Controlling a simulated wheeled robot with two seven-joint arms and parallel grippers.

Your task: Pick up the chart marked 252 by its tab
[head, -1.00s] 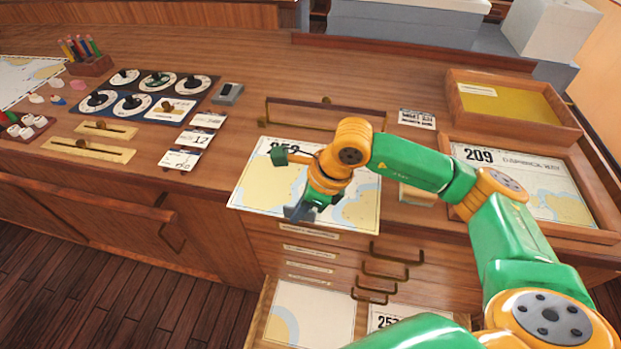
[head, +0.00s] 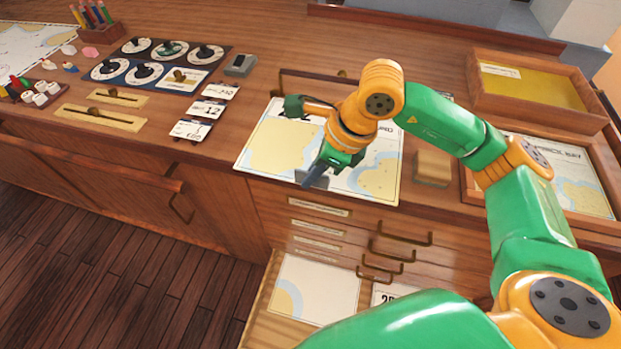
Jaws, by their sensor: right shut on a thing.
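A pale chart (head: 265,152) with tan land shapes lies on the wooden counter, along its front edge. Its printed number is mostly covered by my right wrist now; the earlier frame shows a number starting with 25. My right gripper (head: 317,177) is over the front middle part of this chart, pointing down, and is shut on it. The tab is hidden by the fingers, so I cannot see the exact grip. Another chart (head: 395,292) with a partly visible number lies in the open drawer below. My left gripper is not in view.
A framed tray with a chart (head: 580,195) and a yellow-bottomed tray (head: 535,88) stand at the right. A small tan block (head: 433,166) sits right of the chart. Dials (head: 160,65), cards (head: 205,112) and sliders are at the left. The open drawer (head: 262,325) sticks out below.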

